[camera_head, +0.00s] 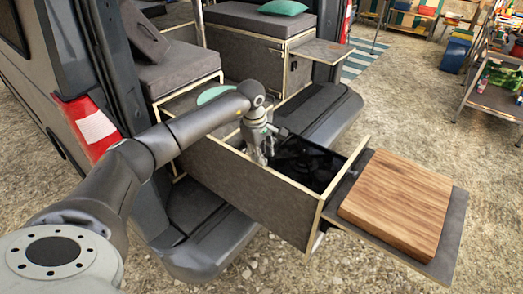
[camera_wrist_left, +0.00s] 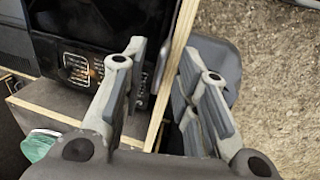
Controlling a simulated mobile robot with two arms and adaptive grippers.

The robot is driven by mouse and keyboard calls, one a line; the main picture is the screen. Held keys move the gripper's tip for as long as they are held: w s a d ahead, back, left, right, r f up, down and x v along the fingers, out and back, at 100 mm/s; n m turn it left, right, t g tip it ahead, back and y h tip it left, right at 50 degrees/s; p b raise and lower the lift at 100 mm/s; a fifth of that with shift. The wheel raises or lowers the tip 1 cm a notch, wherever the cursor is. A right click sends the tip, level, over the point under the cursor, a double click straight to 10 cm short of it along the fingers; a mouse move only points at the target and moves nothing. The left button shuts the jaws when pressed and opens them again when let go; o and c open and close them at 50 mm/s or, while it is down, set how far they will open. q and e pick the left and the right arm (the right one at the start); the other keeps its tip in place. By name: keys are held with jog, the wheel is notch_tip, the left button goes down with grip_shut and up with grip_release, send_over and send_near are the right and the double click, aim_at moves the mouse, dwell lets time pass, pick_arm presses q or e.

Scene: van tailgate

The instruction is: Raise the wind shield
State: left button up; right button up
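A dark stove (camera_head: 308,160) lies inside a pulled-out drawer (camera_head: 250,187) at the van's tailgate. I cannot clearly tell the wind shield apart from the other dark parts there. My left gripper (camera_head: 262,158) points down at the drawer's left part, beside the stove. In the left wrist view my left gripper (camera_wrist_left: 164,58) has its fingers spread, with nothing gripped. The drawer's pale plywood edge (camera_wrist_left: 181,35) runs between the fingers in that picture, and the black stove (camera_wrist_left: 85,40) with its slotted grille is on the left. My right gripper is not in view.
A wooden board (camera_head: 396,203) lies on a grey shelf at the drawer's right end. The van's bumper (camera_head: 335,115) lies behind the drawer. A cushioned bench (camera_head: 180,70) is inside the van. Gravel ground (camera_head: 420,110) is open to the right.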

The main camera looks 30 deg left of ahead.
pick_arm(q)
grip_shut()
jog(key=shift+r, duration=0.1)
dwell(0.3)
jog(key=shift+w+r, duration=0.1)
jog(key=shift+r, duration=0.4)
jog(key=shift+c, duration=2.1)
grip_release()
jog(key=shift+f, duration=0.15)
jog(key=o, duration=0.4)
jog(key=r, duration=0.4)
jog(key=s+r, duration=0.1)
jog(key=r, duration=0.3)
jog(key=s+r, duration=0.1)
jog(key=r, duration=0.2)
jog(key=shift+s+r, duration=0.25)
jog(key=shift+r, duration=0.15)
